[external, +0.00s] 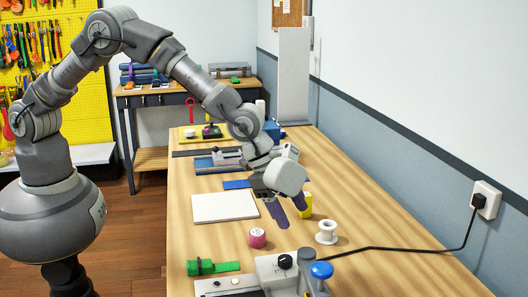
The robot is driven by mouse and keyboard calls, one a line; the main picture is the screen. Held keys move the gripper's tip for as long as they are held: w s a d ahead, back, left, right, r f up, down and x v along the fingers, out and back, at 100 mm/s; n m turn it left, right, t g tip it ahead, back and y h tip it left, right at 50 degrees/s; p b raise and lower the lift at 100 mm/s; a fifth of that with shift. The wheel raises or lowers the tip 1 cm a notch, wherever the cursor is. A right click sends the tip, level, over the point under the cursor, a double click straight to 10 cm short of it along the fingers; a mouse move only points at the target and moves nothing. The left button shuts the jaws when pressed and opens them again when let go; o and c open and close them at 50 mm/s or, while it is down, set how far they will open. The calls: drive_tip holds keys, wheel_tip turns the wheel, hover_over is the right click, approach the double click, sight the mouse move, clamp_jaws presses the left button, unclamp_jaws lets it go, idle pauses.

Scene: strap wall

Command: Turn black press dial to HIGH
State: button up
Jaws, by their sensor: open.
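The black dial (285,261) sits on the light-coloured press (266,270) at the near end of the bench. Its setting marks are too small to read. A round blue knob (321,270) is just right of the dial on the press. My gripper (290,214) is above the middle of the bench, pointing down, with its two dark fingers apart and nothing between them. It is farther back than the dial and apart from it. The bottom of the press is cut off by the picture's edge.
A pink roll (257,238) and a white spool (326,232) stand between my gripper and the press. A yellow object (306,205) is close beside the fingers. A white board (224,207) and green strap (212,267) lie left. A black cable (400,249) runs to the wall socket (487,199).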

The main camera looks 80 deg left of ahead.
drive_tip(key=g+h, duration=0.1)
drive_tip(key=g, duration=0.1)
approach(284, 258)
drive_tip(key=shift+n, duration=0.4)
drive_tip(key=b+x, duration=0.2)
drive_tip(key=x, duration=0.6)
drive_tip(key=shift+f, duration=0.15)
drive_tip(key=c, duration=1.1)
drive_tip(key=shift+o, duration=0.2)
drive_tip(key=shift+n, duration=0.3)
drive_tip(key=n+p, duration=0.1)
drive_tip(key=n, duration=0.1)
drive_tip(key=n+t+y+p, duration=0.1)
drive_tip(key=n+p, duration=0.1)
drive_tip(key=shift+s+d+y, duration=0.1)
drive_tip(key=shift+d+y, duration=0.1)
drive_tip(key=shift+y, duration=0.1)
drive_tip(key=shift+d+n+t+y+p, duration=0.15)
drive_tip(key=shift+n+y, duration=0.25)
drive_tip(key=shift+n, duration=0.8)
drive_tip(key=shift+n+t+y+p, duration=0.25)
drive_tip(key=shift+n+y, duration=0.15)
drive_tip(key=shift+n, duration=0.8)
